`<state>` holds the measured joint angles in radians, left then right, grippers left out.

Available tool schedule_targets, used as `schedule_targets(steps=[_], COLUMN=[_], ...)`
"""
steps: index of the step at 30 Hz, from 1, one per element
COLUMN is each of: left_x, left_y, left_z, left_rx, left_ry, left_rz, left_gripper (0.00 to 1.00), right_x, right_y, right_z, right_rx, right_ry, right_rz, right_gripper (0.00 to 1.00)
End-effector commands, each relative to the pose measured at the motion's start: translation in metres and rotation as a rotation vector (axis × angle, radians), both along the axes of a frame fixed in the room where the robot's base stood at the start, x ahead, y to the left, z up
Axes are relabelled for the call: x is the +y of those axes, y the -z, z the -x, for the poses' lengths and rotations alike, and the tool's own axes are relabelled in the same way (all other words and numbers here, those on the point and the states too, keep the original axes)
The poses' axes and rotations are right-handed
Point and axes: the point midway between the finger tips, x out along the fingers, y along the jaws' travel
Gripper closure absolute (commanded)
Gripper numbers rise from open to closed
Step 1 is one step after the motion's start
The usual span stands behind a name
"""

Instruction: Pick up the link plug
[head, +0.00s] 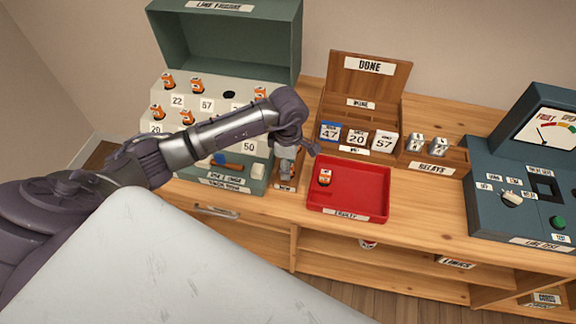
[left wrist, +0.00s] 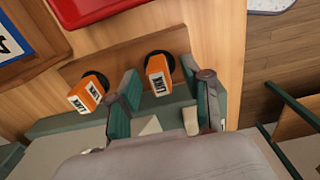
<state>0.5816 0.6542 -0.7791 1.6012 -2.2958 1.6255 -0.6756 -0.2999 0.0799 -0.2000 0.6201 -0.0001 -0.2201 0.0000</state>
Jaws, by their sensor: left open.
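In the left wrist view, two orange link plugs with white LINK labels and black ends rest at a wooden holder. One link plug (left wrist: 161,76) lies between the tips of my open left gripper (left wrist: 160,88). The other link plug (left wrist: 86,97) is outside the left finger. I cannot tell whether the fingers touch the nearer plug. In the head view my left gripper (head: 286,175) points down over the narrow wooden holder (head: 285,187), hiding most of it. My right gripper is not in view.
The green line box (head: 225,40) with several orange plugs stands left, partly behind my arm. The wooden DONE box (head: 368,75) with cards is behind the red tray. Relays (head: 416,143) and a blue-grey tester (head: 500,160) stand right. Bare tabletop (head: 420,205) lies between tray and tester.

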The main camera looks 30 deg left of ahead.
Motion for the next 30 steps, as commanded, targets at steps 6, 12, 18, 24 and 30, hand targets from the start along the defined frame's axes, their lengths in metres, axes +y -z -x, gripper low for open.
schedule_targets(steps=[6,12,18,24,30], left_x=[-0.0004,-0.0003,-0.0002,-0.0003,0.0001], left_y=[0.0060,0.0057,0.0055,0.0053,0.0000], left_z=[-0.0001,-0.0001,-0.0001,-0.0002,-0.0010], left_rx=[-0.001,0.000,0.000,-0.001,-0.003], left_ry=[0.001,0.001,0.001,0.000,0.001], left_rz=[0.001,0.001,0.001,0.001,0.000], left_gripper=[0.51,0.69,1.00,1.00,1.00], right_x=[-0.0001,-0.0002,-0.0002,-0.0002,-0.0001], right_y=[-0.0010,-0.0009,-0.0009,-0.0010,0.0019], right_z=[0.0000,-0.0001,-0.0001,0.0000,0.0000], right_rx=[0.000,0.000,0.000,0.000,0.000], right_ry=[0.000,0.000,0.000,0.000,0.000], right_rz=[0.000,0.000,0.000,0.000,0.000], right_gripper=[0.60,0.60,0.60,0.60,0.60])
